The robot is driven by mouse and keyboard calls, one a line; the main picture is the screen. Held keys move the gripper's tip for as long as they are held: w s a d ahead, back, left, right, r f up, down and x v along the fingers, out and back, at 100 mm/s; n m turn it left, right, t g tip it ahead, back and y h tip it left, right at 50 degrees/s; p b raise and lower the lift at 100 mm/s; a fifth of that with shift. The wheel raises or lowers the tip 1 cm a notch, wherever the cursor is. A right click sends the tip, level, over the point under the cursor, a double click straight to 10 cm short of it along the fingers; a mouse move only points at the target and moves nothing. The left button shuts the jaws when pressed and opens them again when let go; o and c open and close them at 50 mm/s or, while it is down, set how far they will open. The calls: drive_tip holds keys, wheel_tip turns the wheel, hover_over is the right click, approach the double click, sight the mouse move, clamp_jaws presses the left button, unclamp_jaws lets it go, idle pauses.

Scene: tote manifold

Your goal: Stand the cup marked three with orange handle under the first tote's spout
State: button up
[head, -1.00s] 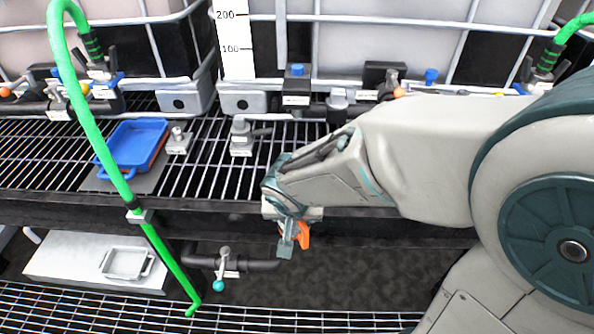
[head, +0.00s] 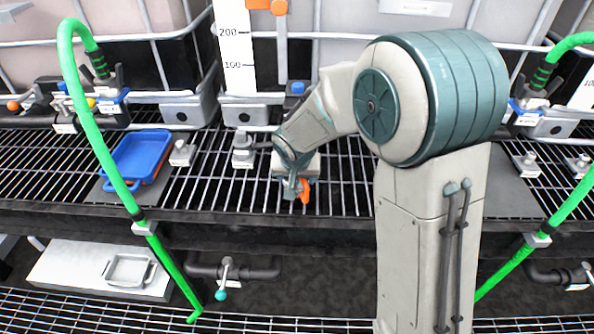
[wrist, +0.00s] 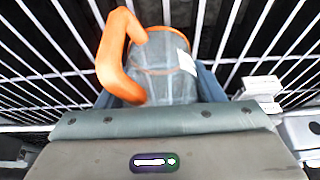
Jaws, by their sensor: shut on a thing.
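My gripper (head: 296,188) is shut on a cup with an orange handle (head: 304,190). In the head view, my gripper hides most of the cup, and both appear over the front part of the upper grating. The wrist view shows the cup's clear grey body (wrist: 165,72) between the fingers, with the orange handle (wrist: 112,62) on its left. A white label (wrist: 186,62) is on the cup, but its mark cannot be read. Large caged totes stand behind the grating; a valve with a blue cap (head: 297,88) is partly hidden by my arm. I cannot tell which tote is first.
A blue tray (head: 141,152) lies on the grating at left. Small grey fittings (head: 243,152) (head: 182,153) stand on the grating. Green hoses (head: 88,120) hang at left and right. Bare grating lies left of my gripper.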

drive_tip(key=shift+w, duration=1.2)
drive_tip(key=shift+s+f, duration=0.1)
drive_tip(key=shift+f, duration=0.2)
drive_tip(key=shift+f, duration=0.2)
drive_tip(key=o, duration=1)
drive_tip(key=shift+c, duration=0.2)
drive_tip(key=shift+r, duration=0.1)
